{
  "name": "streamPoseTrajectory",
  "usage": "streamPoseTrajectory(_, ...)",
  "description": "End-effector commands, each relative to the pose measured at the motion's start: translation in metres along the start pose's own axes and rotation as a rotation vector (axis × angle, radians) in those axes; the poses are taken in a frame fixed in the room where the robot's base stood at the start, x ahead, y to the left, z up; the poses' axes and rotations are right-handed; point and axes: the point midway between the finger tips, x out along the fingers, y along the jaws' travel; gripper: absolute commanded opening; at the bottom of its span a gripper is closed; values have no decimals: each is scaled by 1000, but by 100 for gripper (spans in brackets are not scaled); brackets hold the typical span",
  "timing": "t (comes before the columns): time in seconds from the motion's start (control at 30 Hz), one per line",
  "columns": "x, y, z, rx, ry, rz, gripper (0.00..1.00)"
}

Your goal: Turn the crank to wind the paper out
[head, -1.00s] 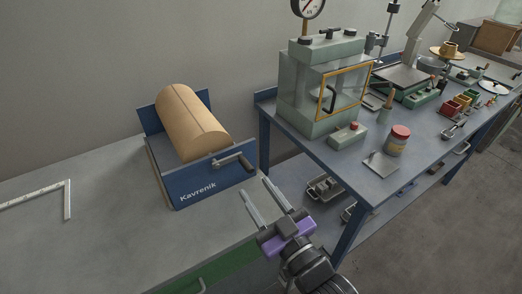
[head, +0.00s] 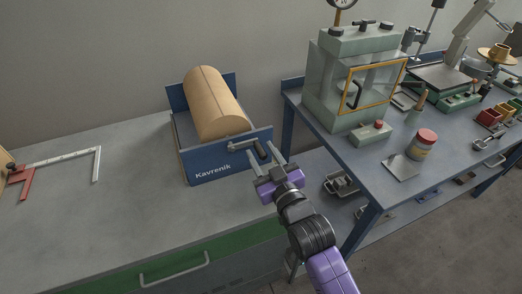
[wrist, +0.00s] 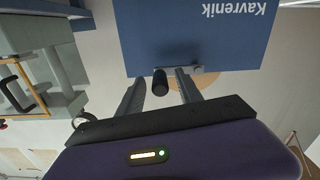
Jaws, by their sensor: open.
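The paper winder (head: 228,164) is a blue-ended box marked "Kavrenik" on the grey bench, holding a thick tan paper roll (head: 212,104). Its crank (head: 246,152) is on the front panel, with a dark handle (head: 262,151) sticking out. My gripper (head: 266,154) is open at the crank's handle, fingers pointing toward the panel. In the wrist view the black handle (wrist: 160,84) shows between the two open fingers, with a gap on each side. The blue panel (wrist: 195,35) appears upside down there. Whether the fingers touch the handle cannot be told.
A blue bench (head: 345,160) stands close on the right with a green glass-doored cabinet (head: 345,85) and a red-lidded jar (head: 423,144). The bench between is clear.

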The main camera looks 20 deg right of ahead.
Motion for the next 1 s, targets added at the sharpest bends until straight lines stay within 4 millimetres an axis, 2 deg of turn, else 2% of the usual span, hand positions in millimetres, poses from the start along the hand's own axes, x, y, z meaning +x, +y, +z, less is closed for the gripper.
streamPoseTrajectory(0.13,9,0,0,1,0,0,42)
streamPoseTrajectory(0.4,10,0,0,1,0,0,42)
streamPoseTrajectory(0.47,10,0,0,1,0,0,32)
streamPoseTrajectory(0.63,10,0,0,1,0,0,0)
streamPoseTrajectory(1.0,10,0,0,1,0,0,0)
